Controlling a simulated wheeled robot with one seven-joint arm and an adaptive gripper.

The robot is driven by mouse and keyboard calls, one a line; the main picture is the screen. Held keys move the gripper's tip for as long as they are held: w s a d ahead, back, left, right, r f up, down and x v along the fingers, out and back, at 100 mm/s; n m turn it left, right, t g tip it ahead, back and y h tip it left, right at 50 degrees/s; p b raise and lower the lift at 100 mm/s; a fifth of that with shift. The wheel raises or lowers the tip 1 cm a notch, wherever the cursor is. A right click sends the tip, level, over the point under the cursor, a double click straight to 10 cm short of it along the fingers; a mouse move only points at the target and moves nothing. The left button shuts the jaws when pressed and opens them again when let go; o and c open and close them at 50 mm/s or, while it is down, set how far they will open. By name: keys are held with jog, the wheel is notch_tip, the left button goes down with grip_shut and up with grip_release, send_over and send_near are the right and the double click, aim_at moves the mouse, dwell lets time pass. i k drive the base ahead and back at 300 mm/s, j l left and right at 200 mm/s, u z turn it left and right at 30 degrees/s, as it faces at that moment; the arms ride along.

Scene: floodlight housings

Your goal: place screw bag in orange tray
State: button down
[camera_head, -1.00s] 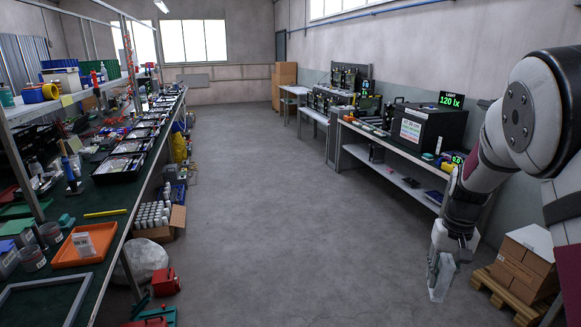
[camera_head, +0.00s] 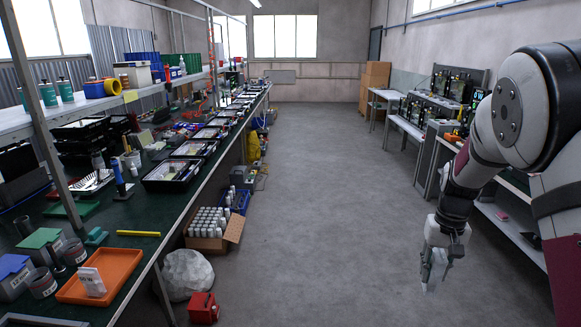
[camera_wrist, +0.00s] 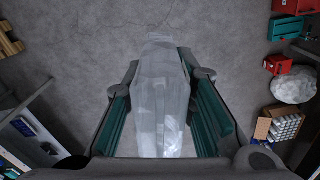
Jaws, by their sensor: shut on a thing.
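My gripper (camera_head: 436,257) hangs over the floor at the right in the head view, away from the tables. It is shut on a clear, translucent bag (camera_wrist: 160,100), which I take to be the screw bag. The bag also shows below the fingers in the head view (camera_head: 433,272). Its contents are hard to make out. The orange tray (camera_head: 118,262) lies on the green-topped workbench at the lower left, with a white label card (camera_head: 92,282) standing in it. The bag is well apart from the tray.
The left workbench (camera_head: 150,215) holds bins, jars and a yellow bar (camera_head: 138,233). Below its edge stand a carton of bottles (camera_head: 208,230), a whitish sack (camera_head: 187,272) and a red box (camera_head: 203,307). The floor (camera_head: 310,220) between the benches is clear.

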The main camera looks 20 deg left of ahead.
aim_at(111, 278)
jog(key=i+u, duration=0.4)
jog(key=i, duration=0.35)
jog(key=i+l+u, duration=0.2)
jog(key=i+u, duration=0.2)
jog(key=i, duration=0.35)
jog(key=i+j+u, duration=0.1)
jog(key=u, duration=0.3)
jog(key=i+u, duration=0.6)
jog(key=u, duration=0.15)
jog(key=i+l+u, duration=0.15)
jog(key=u, duration=0.2)
